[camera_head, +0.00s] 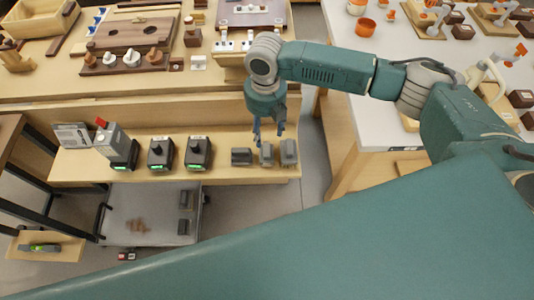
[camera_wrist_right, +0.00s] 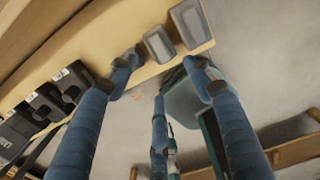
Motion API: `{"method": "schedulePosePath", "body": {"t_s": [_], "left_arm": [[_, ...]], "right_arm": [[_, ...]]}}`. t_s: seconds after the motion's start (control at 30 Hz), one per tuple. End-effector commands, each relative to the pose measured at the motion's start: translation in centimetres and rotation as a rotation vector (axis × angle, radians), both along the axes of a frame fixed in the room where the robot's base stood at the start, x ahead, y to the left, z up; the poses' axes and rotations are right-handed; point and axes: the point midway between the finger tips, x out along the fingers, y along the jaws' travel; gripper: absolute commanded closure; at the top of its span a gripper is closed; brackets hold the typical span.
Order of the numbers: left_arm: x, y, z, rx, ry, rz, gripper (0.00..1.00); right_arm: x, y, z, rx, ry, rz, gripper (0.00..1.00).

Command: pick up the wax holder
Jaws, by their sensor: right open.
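No label marks the wax holder, and I cannot tell for certain which thing it is. Three small grey blocks stand in a row at the right end of the light wood shelf (camera_head: 225,173): a left block (camera_head: 241,156), a middle block (camera_head: 266,155) and a right block (camera_head: 289,153). My right gripper (camera_head: 269,133) points down just above and behind the middle and right blocks, its fingers spread and empty. In the right wrist view the middle block (camera_wrist_right: 158,45) and right block (camera_wrist_right: 190,23) lie beyond the open fingers (camera_wrist_right: 160,82). My left gripper is not in view.
Several black devices with green lights (camera_head: 161,154) stand left of the blocks. The wooden bench (camera_head: 225,112) rises behind the shelf. A grey low platform (camera_head: 150,210) lies below. A white-topped table (camera_head: 360,120) is at right, past a floor gap.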

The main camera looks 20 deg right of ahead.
Motion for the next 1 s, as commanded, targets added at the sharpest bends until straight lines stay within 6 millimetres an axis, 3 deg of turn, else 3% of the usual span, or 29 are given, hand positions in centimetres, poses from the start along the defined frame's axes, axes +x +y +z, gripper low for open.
{"method": "schedulePosePath", "body": {"t_s": [0.3,0.57,0.8,1.0], "left_arm": [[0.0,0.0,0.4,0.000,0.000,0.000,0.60],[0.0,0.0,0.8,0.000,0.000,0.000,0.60],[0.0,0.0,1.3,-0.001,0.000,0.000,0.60],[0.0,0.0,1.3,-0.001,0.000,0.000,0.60]], "right_arm": [[0.0,-0.1,-4.3,-0.004,0.004,0.012,0.49],[0.1,0.1,-6.4,-0.004,0.004,0.011,0.49],[0.2,0.3,-9.9,-0.004,0.003,0.009,0.49],[0.2,0.2,-10.6,-0.004,0.002,0.010,0.49]]}}
